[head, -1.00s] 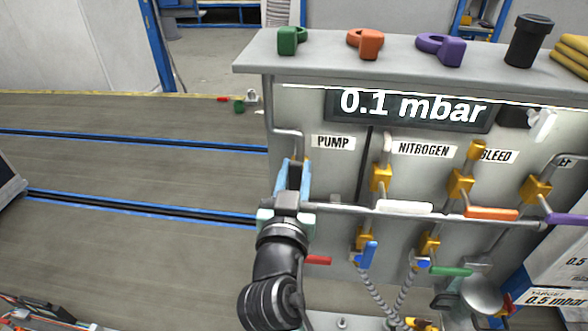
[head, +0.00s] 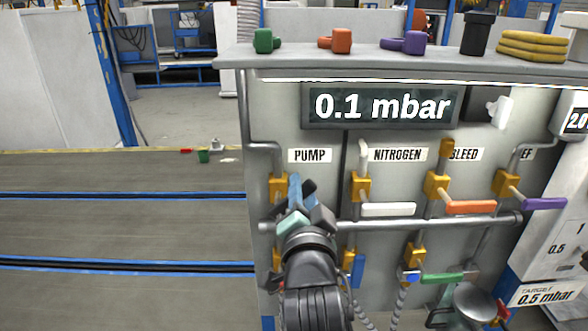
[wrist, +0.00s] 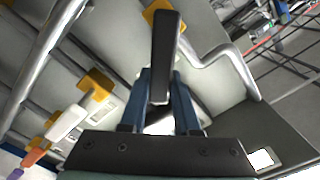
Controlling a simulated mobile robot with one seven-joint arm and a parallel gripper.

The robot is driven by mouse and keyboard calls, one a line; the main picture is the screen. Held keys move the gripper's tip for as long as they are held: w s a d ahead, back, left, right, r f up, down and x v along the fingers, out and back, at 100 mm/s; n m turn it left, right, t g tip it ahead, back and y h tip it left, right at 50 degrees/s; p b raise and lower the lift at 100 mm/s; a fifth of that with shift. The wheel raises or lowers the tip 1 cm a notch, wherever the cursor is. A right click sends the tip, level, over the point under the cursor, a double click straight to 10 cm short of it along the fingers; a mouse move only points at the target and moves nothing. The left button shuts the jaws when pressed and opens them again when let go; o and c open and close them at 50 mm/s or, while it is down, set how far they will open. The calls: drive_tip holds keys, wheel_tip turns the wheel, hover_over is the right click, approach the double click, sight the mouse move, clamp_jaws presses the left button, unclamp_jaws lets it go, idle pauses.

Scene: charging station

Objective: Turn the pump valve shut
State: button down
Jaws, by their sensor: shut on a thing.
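The pump valve has a yellow body (head: 279,188) on the panel below the PUMP label (head: 310,156). Its black lever handle (wrist: 165,50) shows in the wrist view, running out from the yellow body (wrist: 155,12) between my blue fingers. My gripper (head: 295,187) is shut on this handle, and the fingers also show in the wrist view (wrist: 160,85). In the head view my gripper and wrist hide most of the handle. It appears slanted there, but its exact angle is hard to tell.
To the right are the white nitrogen handle (head: 388,209), orange bleed handle (head: 470,207) and purple handle (head: 544,203). A horizontal grey pipe (head: 430,222) crosses the panel below them. The display (head: 382,106) reads 0.1 mbar.

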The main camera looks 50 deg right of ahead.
drive_tip(key=shift+s+d+f+m+b, duration=0.2)
drive_tip(key=shift+f+m+b, duration=0.55)
drive_tip(key=shift+m+b, duration=0.7)
drive_tip(key=shift+s+d+f+m+b, duration=0.2)
drive_tip(key=shift+f+m+b, duration=0.5)
drive_tip(key=shift+m+b, duration=0.7)
drive_tip(key=shift+s+d+f+m+b, duration=0.2)
drive_tip(key=shift+f+m+b, duration=0.55)
drive_tip(key=shift+m+b, duration=0.65)
drive_tip(key=shift+m, duration=0.25)
drive_tip(key=c, duration=0.6)
unclamp_jaws()
drive_tip(key=shift+c, duration=0.2)
drive_tip(key=shift+a, duration=0.1)
drive_tip(key=p+v, duration=0.6)
drive_tip(key=v, duration=0.7)
drive_tip(key=shift+p, duration=0.3)
